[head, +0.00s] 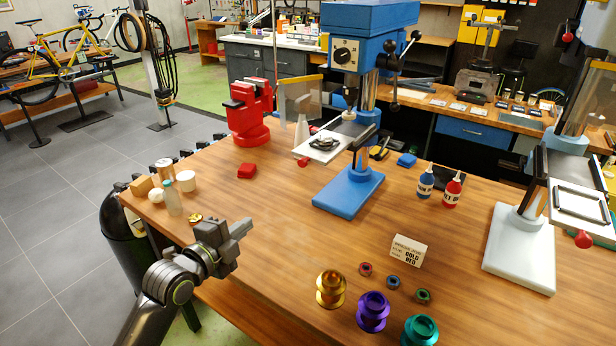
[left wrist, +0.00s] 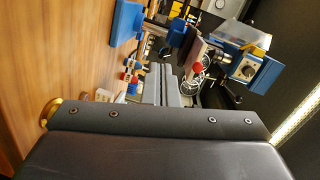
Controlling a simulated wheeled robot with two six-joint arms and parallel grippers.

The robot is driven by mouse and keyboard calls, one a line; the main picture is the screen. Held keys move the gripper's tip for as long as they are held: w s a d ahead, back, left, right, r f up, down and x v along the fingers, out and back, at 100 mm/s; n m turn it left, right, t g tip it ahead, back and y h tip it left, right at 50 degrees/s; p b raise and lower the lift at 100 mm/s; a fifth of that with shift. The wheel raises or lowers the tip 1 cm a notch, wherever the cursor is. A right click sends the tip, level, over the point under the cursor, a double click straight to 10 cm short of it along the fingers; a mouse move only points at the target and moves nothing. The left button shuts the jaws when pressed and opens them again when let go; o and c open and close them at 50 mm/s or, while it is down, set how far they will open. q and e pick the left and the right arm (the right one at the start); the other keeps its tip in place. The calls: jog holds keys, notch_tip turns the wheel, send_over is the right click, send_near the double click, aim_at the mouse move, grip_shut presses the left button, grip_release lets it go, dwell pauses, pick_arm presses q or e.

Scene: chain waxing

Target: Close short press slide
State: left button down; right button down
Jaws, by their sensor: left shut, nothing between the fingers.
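A blue drill press (head: 358,60) stands on a blue base plate (head: 348,192) mid-table. Its white slide tray (head: 325,146) juts out toward the front left, with a red knob (head: 303,161) at its end and a dark part on top. A second press with a white base (head: 519,248) stands at the right, with a white tray (head: 581,206) and a red knob (head: 584,239). I cannot tell which is the short press. My left gripper (head: 243,229) is shut and empty above the table's left front, apart from both trays. The blue press (left wrist: 250,70) also shows in the left wrist view. My right gripper is out of view.
A red vise (head: 249,112) stands on the wooden table (head: 265,205) behind the gripper. Small jars (head: 187,181) stand at the left edge. Gold, purple and teal spools (head: 372,312), a card (head: 408,251) and two bottles (head: 451,190) stand to the right. The table between gripper and blue base is clear.

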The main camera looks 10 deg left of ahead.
pick_arm(q)
jog(key=d+r+m+t+h, duration=0.1)
jog(key=d+r+m+h, duration=0.15)
jog(key=r, duration=0.45)
jog(key=p, duration=0.5)
send_near(301, 167)
jog(key=shift+m+y, duration=0.25)
jog(key=shift+m, duration=0.2)
jog(key=x, duration=0.5)
jog(key=shift+w+d, duration=0.15)
jog(key=shift+w, duration=0.05)
jog(key=shift+w+d+f+p, duration=0.1)
jog(key=shift+w+d+p, duration=0.2)
jog(key=shift+w+p, duration=0.25)
jog(key=shift+w, duration=0.1)
